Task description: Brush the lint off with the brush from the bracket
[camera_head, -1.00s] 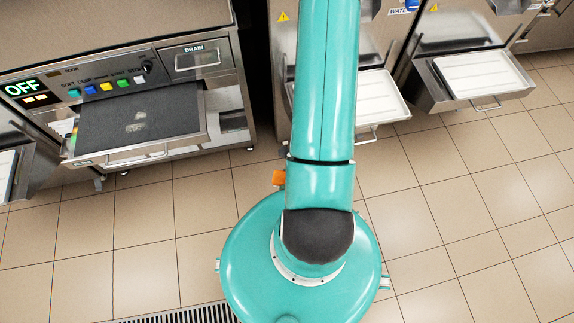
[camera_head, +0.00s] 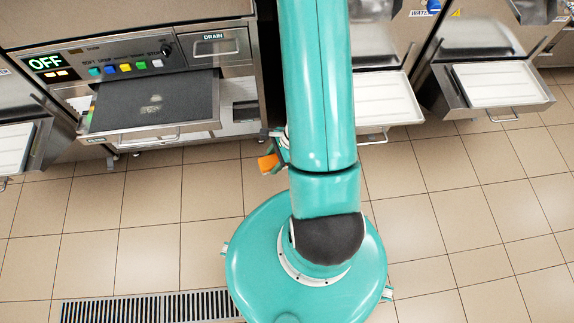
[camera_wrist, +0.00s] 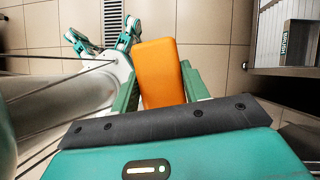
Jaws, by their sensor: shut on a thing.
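An orange block-like thing (camera_wrist: 160,72), likely the brush's handle or back, sits between the two green fingers of my gripper (camera_wrist: 160,88) in the wrist view. My gripper is shut on it; no bristles show. The orange end (camera_head: 267,163) also shows in the head view, left of my arm, held over the floor in front of the machines. A pale lint patch (camera_head: 152,104) lies on the dark mat (camera_head: 190,95) of a pulled-out tray at the left machine. My gripper is apart from it, to the right and nearer me.
The left machine has an OFF display (camera_head: 45,63), coloured buttons and a DRAIN drawer (camera_head: 215,47). White trays (camera_head: 490,85) jut out from neighbouring machines. The tiled floor (camera_head: 150,230) is clear, with a drain grate (camera_head: 150,306) at the front.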

